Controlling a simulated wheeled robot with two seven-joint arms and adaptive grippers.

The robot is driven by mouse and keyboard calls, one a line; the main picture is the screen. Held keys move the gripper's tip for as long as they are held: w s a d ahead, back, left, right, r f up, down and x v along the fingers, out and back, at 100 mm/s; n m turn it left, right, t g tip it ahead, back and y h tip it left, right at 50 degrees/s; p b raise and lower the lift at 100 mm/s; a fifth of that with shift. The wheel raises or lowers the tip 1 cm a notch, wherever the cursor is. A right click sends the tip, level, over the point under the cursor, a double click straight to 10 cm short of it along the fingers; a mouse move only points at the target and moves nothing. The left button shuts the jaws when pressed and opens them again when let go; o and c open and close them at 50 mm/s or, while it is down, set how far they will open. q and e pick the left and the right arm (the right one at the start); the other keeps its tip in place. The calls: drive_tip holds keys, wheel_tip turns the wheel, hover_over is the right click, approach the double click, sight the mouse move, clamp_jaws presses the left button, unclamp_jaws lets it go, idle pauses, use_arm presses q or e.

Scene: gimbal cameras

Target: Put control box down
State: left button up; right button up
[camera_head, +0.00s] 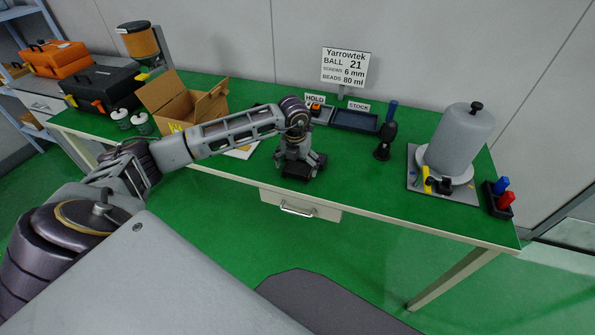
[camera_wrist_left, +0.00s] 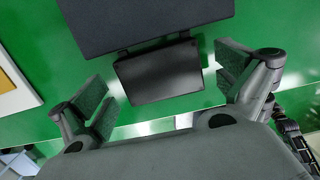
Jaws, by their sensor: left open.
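The control box seems to be the small black box (camera_wrist_left: 160,72) in the left wrist view. It rests flat on the green bench top near the bench's pale front edge. My left gripper (camera_wrist_left: 168,82) is open, with one finger on each side of the box and green showing between each finger and it. In the head view my left gripper (camera_head: 301,166) is low over the front of the bench and hides most of the box. My right gripper is not in view.
A larger dark panel (camera_wrist_left: 145,20) lies just beyond the box. Beyond the gripper are a cardboard box (camera_head: 183,102), a dark stock tray (camera_head: 355,121) and a Yarrowtek sign (camera_head: 345,66). A grey cylinder (camera_head: 462,140) stands at the right. The bench front (camera_head: 375,180) right of the gripper is clear.

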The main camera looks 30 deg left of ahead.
sight(297, 168)
use_arm(q)
drive_tip(key=shift+f, duration=0.1)
drive_tip(key=c, duration=1.1)
drive_tip(key=shift+c, duration=0.2)
drive_tip(key=shift+r, duration=5.05)
